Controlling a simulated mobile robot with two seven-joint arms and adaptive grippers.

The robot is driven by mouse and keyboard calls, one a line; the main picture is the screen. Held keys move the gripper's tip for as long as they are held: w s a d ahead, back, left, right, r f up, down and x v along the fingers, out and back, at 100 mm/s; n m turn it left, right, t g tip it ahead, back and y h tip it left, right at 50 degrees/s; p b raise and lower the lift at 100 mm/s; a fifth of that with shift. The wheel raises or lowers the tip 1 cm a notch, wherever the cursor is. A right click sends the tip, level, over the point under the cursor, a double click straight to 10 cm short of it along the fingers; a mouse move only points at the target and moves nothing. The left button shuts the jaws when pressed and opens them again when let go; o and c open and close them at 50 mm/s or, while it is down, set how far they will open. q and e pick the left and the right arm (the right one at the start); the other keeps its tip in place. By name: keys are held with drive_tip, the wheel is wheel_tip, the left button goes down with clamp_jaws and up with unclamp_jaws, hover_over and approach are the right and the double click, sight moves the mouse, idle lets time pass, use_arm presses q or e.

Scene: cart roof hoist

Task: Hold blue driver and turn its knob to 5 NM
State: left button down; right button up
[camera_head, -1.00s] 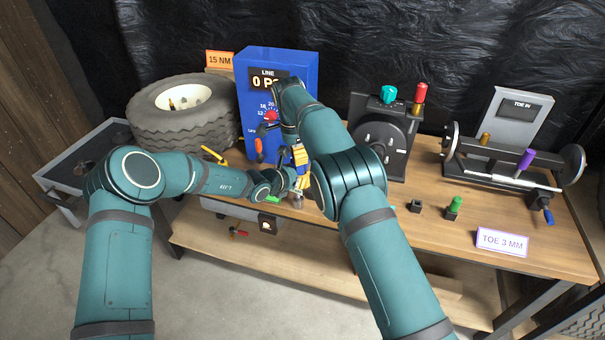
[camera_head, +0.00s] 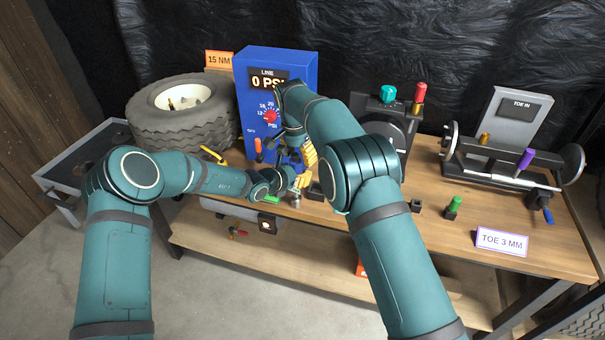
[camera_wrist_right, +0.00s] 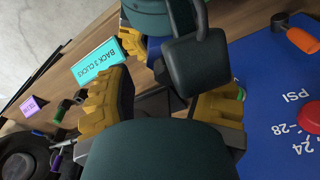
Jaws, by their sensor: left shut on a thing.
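My left gripper (camera_head: 283,181) is low in front of the blue cabinet, above the bench edge. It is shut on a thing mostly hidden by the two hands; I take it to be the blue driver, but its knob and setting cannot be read. My right gripper (camera_head: 306,166) is close beside and above the left one, with yellow fingers showing. In the right wrist view, the right gripper's yellow fingers (camera_wrist_right: 165,103) stand well apart. A dark grey link-like part hangs in front of them, and I see no driver clearly between them.
The blue cabinet (camera_head: 249,92), with a red knob and "0 PSI" display, stands right behind the hands. A tyre (camera_head: 185,135) is at left, a dark gauge stand (camera_head: 399,145) and a toe gauge (camera_head: 490,160) at right.

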drive_tip(key=shift+a+r, duration=0.1)
drive_tip(key=shift+r, duration=0.05)
drive_tip(key=shift+r, duration=2.45)
drive_tip(key=shift+o, duration=0.6)
drive_tip(key=shift+a+f+m+t+h, duration=0.15)
drive_tip(key=shift+f+m+t+h, duration=0.25)
drive_tip(key=shift+f, duration=0.85)
drive_tip(key=shift+a+f+m+t+h, duration=0.2)
drive_tip(key=shift+f+m+h, duration=0.3)
drive_tip(key=shift+f, duration=0.75)
